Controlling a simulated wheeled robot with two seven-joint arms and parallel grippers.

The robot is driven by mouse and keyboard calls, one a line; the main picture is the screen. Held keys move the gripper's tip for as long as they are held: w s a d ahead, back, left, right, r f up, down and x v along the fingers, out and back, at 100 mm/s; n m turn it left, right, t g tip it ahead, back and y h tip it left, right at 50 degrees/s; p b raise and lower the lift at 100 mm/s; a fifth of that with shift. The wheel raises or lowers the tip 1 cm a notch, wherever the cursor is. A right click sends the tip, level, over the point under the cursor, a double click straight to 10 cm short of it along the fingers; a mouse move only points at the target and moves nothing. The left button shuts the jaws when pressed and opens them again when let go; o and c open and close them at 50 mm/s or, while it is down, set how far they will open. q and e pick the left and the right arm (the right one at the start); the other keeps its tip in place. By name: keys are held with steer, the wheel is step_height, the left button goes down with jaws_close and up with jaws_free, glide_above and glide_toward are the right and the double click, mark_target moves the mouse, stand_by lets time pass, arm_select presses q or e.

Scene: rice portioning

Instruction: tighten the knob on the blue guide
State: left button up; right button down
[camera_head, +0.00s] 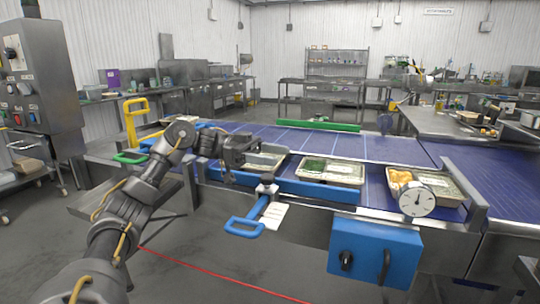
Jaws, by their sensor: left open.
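The blue guide (312,190) is a long blue rail along the near edge of the conveyor. A dark knob (267,178) sits on top of a metal clamp at the guide's near side, with a blue handle (243,226) and a white tag (274,215) close by. My left gripper (237,168) is open above the guide, a little left of and higher than the knob, apart from it in the picture. Its fingers are dark and small, so their exact gap is hard to see. My right gripper is not in view.
Food trays (331,170) stand on the blue conveyor belt (395,149) behind the guide. A round dial (417,199) and a blue box (375,252) with a black knob are at the right. A yellow handle (130,122) stands at the left. A red line crosses the floor.

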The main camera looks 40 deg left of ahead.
arm_select(q)
steer(key=s+d+r, duration=0.3)
steer(key=s+d, duration=0.1)
steer(key=s, duration=0.1)
steer(key=shift+s+b, duration=0.2)
steer(key=shift+b, duration=0.1)
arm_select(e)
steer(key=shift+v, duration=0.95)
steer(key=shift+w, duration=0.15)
